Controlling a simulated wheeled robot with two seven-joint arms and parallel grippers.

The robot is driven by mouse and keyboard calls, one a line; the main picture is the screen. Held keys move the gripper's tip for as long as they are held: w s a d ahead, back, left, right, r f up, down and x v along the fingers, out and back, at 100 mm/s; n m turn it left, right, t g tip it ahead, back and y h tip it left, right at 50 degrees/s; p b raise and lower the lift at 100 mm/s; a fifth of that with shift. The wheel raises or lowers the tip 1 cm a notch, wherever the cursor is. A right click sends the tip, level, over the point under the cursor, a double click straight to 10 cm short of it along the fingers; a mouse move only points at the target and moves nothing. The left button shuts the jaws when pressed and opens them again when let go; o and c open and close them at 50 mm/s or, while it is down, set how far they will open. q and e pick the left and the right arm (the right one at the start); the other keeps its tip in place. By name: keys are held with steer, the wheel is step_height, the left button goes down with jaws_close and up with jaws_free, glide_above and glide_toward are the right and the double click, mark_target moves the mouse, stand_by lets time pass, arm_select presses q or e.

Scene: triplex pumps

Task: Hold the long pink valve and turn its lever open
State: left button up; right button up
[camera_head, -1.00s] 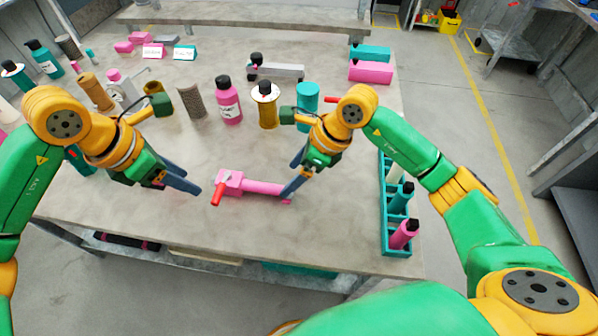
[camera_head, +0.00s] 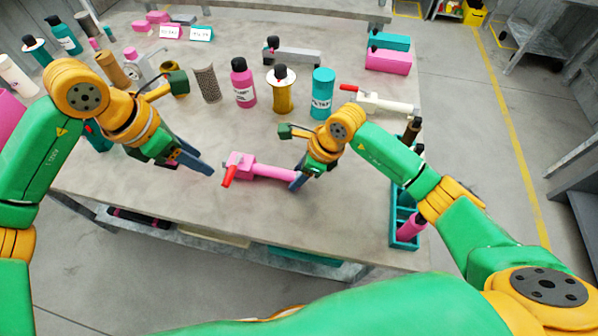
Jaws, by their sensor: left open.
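The long pink valve (camera_head: 265,171) lies on the grey table, its red lever (camera_head: 229,176) at its left end pointing toward the front edge. My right gripper (camera_head: 298,182) is at the valve's right end, its fingers pointing down; they appear closed around the pink body and partly hide that end. My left gripper (camera_head: 208,167) is open and empty, its fingertips just left of the valve's lever end, apart from it.
Behind the valve stand a pink bottle (camera_head: 243,84), a yellow container (camera_head: 282,91) and a teal canister (camera_head: 322,95). A white valve with a red lever (camera_head: 384,104) lies behind my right arm. A teal rack (camera_head: 404,233) stands at the right edge. The table front is clear.

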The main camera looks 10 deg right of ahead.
jaws_close()
arm_select(q)
steer(key=shift+o, duration=0.2)
